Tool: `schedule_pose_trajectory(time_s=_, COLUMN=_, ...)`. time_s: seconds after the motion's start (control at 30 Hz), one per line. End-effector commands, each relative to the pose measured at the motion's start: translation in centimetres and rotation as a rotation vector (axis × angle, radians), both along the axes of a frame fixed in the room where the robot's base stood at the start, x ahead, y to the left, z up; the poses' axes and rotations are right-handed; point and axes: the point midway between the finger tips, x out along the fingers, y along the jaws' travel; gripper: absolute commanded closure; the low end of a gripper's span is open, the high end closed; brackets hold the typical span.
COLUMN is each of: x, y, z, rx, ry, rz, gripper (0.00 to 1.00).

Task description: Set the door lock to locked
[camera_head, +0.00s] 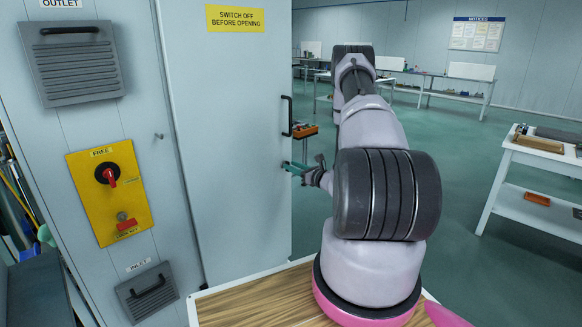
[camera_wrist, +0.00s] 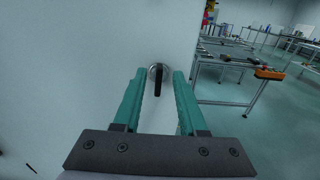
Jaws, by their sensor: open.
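The door lock (camera_wrist: 158,80) shows in the wrist view as a round metal plate with a black lever on the pale door. The lever stands roughly upright in the picture. My gripper (camera_wrist: 158,75) is open, with its two teal fingers on either side of the lever in this view; I cannot tell whether they touch it. In the head view my gripper (camera_head: 293,167) is at the right edge of the grey door (camera_head: 228,140), below a black handle (camera_head: 287,115). The lock cannot be made out there.
A yellow panel (camera_head: 94,214) with a red-and-black rotary switch (camera_head: 107,174) is on the left. Vents marked outlet (camera_head: 76,68) and inlet (camera_head: 148,294) are above and below it. A white workbench (camera_head: 530,190) stands at right. A wooden top (camera_head: 255,302) is in front.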

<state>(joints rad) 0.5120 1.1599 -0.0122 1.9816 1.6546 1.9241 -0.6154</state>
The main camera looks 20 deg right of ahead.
Motion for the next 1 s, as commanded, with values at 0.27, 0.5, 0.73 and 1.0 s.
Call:
schedule_pose_trajectory(time_s=0.27, x=1.2, y=0.47, z=0.0, rx=0.0, ry=0.001, rz=0.0, gripper=0.59)
schedule_pose_trajectory(time_s=0.5, x=1.18, y=0.45, z=0.01, rx=0.0, ry=0.0, rz=0.0, gripper=0.86)
schedule_pose_trajectory(time_s=0.73, x=1.17, y=0.44, z=0.01, rx=0.001, ry=0.0, rz=0.001, gripper=1.0)
schedule_pose_trajectory(time_s=1.0, x=1.16, y=0.4, z=0.0, rx=0.032, ry=0.012, rz=0.0, gripper=1.0)
